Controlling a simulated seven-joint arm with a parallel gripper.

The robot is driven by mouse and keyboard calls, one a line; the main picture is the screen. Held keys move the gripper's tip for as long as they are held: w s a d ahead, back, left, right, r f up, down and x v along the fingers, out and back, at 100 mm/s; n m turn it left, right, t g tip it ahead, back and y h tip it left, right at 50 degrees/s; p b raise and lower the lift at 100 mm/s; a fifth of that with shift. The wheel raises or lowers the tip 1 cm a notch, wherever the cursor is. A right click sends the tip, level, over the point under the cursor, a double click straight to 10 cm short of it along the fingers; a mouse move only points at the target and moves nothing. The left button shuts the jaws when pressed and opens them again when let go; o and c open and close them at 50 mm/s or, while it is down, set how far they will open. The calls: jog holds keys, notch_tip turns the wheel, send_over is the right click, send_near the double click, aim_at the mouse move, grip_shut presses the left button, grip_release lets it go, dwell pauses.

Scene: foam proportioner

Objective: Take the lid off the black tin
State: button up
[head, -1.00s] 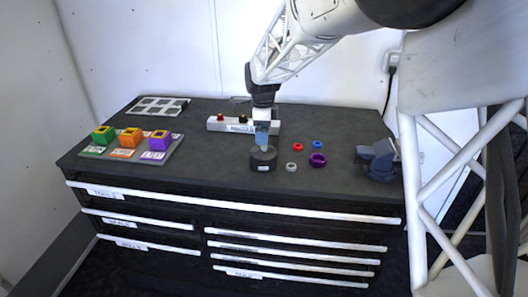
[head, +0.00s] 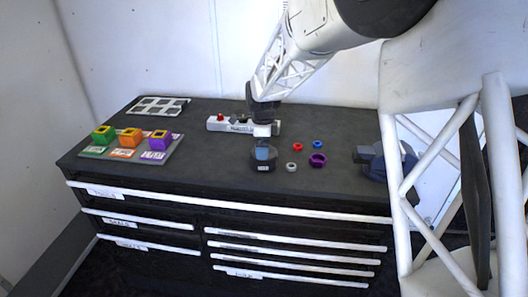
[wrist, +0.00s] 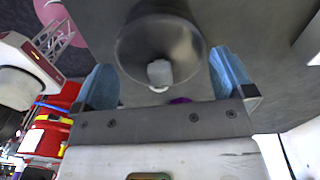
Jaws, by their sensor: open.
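The black tin (head: 263,166) stands near the front middle of the bench top. It has a small label on its front. In the wrist view the dark round tin (wrist: 150,30) lies between the two blue fingers, with a pale knob-like piece (wrist: 160,72) in front of it. My gripper (head: 263,153) points down at the tin, its fingers low at the lid's height. In the wrist view my gripper (wrist: 165,78) is open, with a gap on each side of the tin. The lid's seam is too small to make out.
To the tin's right lie a grey nut (head: 291,167), a purple ring (head: 317,160), a red ring (head: 298,147) and a blue ring (head: 317,144). A dark vise (head: 372,158) stands farther right. A white box with a red knob (head: 218,123) is behind. Coloured blocks (head: 130,138) stand left.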

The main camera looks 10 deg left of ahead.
jog(key=shift+f, duration=0.45)
jog(key=c, duration=1.1)
jog(key=shift+f, duration=0.1)
jog(key=shift+c, duration=1.2)
